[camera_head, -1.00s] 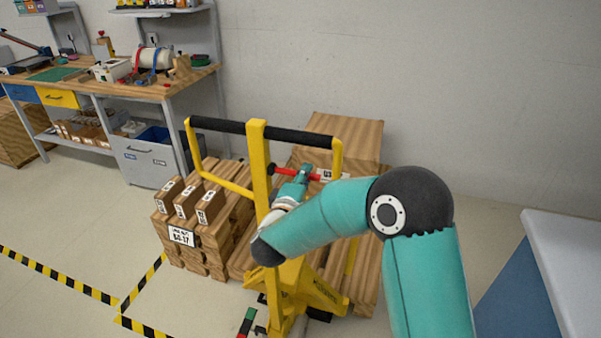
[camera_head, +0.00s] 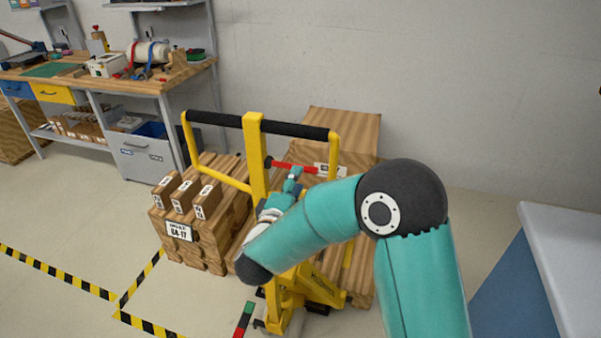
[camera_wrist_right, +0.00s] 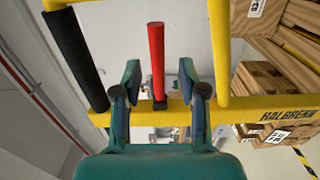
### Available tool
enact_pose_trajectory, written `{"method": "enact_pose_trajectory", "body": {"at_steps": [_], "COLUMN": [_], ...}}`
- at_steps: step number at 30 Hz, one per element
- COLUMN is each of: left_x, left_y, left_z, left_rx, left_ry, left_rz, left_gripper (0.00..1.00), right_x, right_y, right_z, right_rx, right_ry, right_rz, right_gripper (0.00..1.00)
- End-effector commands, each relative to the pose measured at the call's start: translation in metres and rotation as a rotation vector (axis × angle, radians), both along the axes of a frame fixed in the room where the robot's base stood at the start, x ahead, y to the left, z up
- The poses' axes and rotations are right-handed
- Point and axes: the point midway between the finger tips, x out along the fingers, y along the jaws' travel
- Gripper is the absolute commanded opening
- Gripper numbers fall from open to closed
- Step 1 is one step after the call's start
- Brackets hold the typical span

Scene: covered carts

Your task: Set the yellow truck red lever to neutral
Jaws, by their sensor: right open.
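The yellow truck (camera_head: 256,155) has an upright yellow handle frame with a black grip bar. Its red lever (camera_head: 293,167) sticks out to the right from the middle post, below the grip bar. In the wrist view the red lever (camera_wrist_right: 156,55) rises from a black base on the yellow post, with its lower part between my fingers. My right gripper (camera_head: 293,178) is just below the lever in the head view. In the wrist view the right gripper (camera_wrist_right: 160,88) is open, with visible gaps to the lever on both sides. My left gripper is out of view.
Wooden boxes (camera_head: 195,232) with labels stand left of and behind the truck. A large wooden crate (camera_head: 343,126) is behind it against the wall. A cluttered workbench (camera_head: 150,87) is at the back left. A white-topped surface (camera_head: 565,260) is at right.

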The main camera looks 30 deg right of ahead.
Motion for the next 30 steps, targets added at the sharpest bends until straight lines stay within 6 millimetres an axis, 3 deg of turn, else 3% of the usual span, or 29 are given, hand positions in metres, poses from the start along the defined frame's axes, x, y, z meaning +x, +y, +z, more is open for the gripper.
{"method": "enact_pose_trajectory", "body": {"at_steps": [6,12,30], "left_x": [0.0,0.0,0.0], "left_y": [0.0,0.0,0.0], "left_z": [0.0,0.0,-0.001], "left_rx": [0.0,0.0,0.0], "left_ry": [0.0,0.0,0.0], "left_rz": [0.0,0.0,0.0], "left_gripper": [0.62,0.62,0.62], "right_x": [-0.029,-0.043,-0.046], "right_y": [0.033,0.048,0.049], "right_z": [0.0,-0.001,-0.002], "right_rx": [-0.002,-0.001,-0.001], "right_ry": [0.001,0.002,0.004], "right_rz": [0.004,0.0,-0.004], "right_gripper": [0.42,0.42,0.42]}}
